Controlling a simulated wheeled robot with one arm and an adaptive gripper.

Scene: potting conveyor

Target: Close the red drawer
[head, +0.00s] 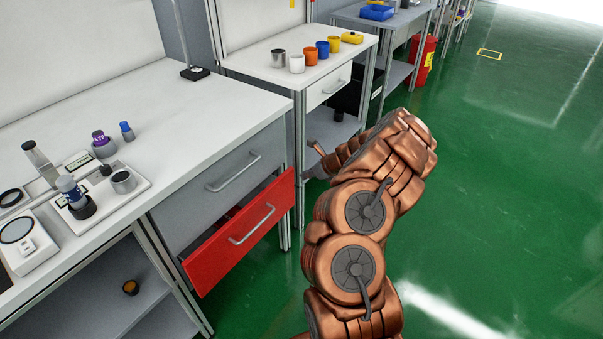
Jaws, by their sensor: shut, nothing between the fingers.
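The red drawer (216,255) is the lower drawer under the near workbench, at the left of the head view. It stands partly pulled out, with a gap showing behind the top edge of its red front. A silver bar handle (251,224) crosses that front. My copper arm rises from the bottom and bends left, to the right of the drawer. My gripper (313,160) is small and partly hidden at the arm's far end, beyond the drawer's right end and apart from its front. It is shut and holds nothing.
A grey drawer (200,205) above the red one is closed. The near bench top (190,125) carries instruments and small bottles. A second bench behind holds several coloured cups and a yellow box (352,38). Green floor (480,200) is clear on the right.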

